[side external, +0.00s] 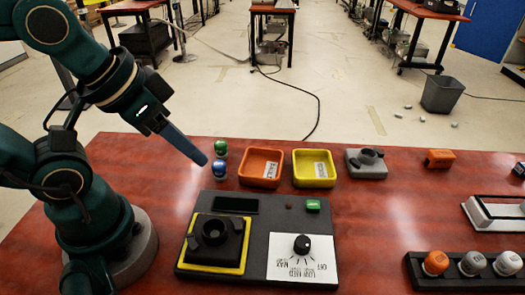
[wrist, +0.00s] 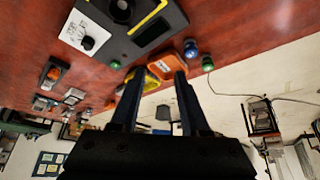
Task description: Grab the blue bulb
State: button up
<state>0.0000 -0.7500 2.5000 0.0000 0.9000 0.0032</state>
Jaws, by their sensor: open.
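The blue bulb (side external: 219,168) stands on the red table, just in front of a green bulb (side external: 221,148). In the wrist view the blue bulb (wrist: 190,47) is beyond and slightly right of my fingertips, with the green bulb (wrist: 207,63) beside it. My gripper (side external: 204,160) reaches down from the upper left, close to the left of both bulbs; any exact gap in depth is hard to tell. In the wrist view my gripper (wrist: 159,72) has its two fingers apart with nothing held between them.
An orange tray (side external: 241,177) and a yellow tray (side external: 333,178) stand right of the bulbs. A dark panel (side external: 254,219) with a yellow-framed socket, green button and knob lies in front. A rack (side external: 415,278) with several bulbs is at the lower right.

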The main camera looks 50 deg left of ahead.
jog(key=r+m+g+y, duration=0.2)
jog(key=m+g+y, duration=0.5)
jog(key=m, duration=0.3)
send_over(223, 167)
jog(key=s, duration=0.3)
jog(key=w+d+f+m+y, duration=0.1)
jog(key=d+f+m+y, duration=0.1)
jog(key=f, duration=0.2)
jog(key=w+d+f+m+y, duration=0.1)
jog(key=d+f+m+y, duration=0.1)
jog(key=f, duration=0.3)
jog(key=w+d+f+m+y, duration=0.2)
jog(key=d+f, duration=0.1)
jog(key=f, duration=0.1)
jog(key=shift+f+m, duration=0.15)
jog(key=shift+m, duration=0.25)
jog(key=shift+s+a+f+y, duration=0.1)
jog(key=shift+s+a+y, duration=0.05)
jog(key=shift+y, duration=0.15)
jog(key=x, duration=0.6)
jog(key=shift+a+f, duration=0.1)
jog(key=shift+a, duration=0.1)
jog(key=shift+x, duration=2.6)
grip_shut()
